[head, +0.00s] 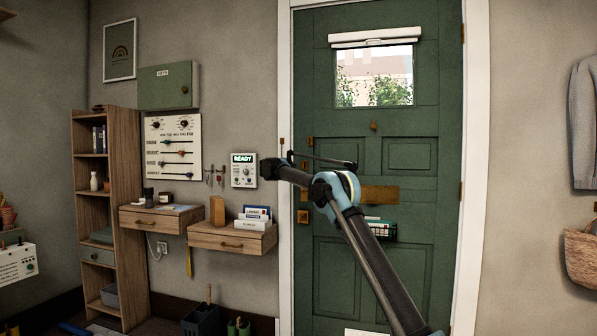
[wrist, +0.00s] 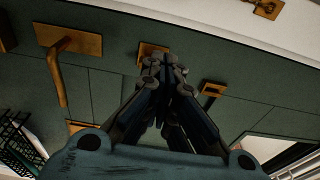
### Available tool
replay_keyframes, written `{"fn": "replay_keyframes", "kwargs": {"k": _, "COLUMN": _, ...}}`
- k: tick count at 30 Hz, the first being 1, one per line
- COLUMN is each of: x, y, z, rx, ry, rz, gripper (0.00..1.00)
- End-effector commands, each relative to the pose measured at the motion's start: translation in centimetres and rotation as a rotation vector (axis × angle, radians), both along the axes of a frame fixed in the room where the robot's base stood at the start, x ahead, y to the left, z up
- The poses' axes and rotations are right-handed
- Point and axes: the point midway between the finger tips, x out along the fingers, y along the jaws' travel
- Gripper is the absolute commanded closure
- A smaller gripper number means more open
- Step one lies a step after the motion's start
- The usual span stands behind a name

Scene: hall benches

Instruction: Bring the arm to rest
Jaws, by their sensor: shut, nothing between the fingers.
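My arm (head: 372,262) reaches up from the lower right of the head view and bends left at its blue joint. My gripper (head: 268,168) is at its left end, in front of the door frame, close in the picture to the control panel reading READY. In the wrist view my gripper (wrist: 163,66) has its fingers together, with nothing seen between them. Behind the fingertips is a brass plate (wrist: 150,50) on the green door. I cannot tell whether the tips touch it.
The green door (head: 330,270) is closed, with a brass handle (wrist: 62,72) left of the fingers in the wrist view. The READY panel (head: 244,171) hangs on the wall. Drawer shelves (head: 232,238) and a wooden bookcase (head: 128,180) stand left. A basket (head: 580,258) hangs right.

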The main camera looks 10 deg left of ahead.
Motion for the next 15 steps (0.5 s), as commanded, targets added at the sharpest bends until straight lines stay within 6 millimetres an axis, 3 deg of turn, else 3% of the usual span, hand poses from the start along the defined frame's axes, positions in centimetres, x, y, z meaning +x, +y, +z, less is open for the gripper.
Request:
{"fn": "replay_keyframes", "kwargs": {"k": 9, "x": -3.3, "y": 3.5, "z": 0.5, "rx": -0.001, "ry": -0.003, "rz": -0.004, "gripper": 1.00}}
{"fn": "replay_keyframes", "kwargs": {"k": 15, "x": -4.0, "y": 4.2, "z": 0.7, "rx": -0.003, "ry": -0.005, "rz": -0.002, "gripper": 1.00}}
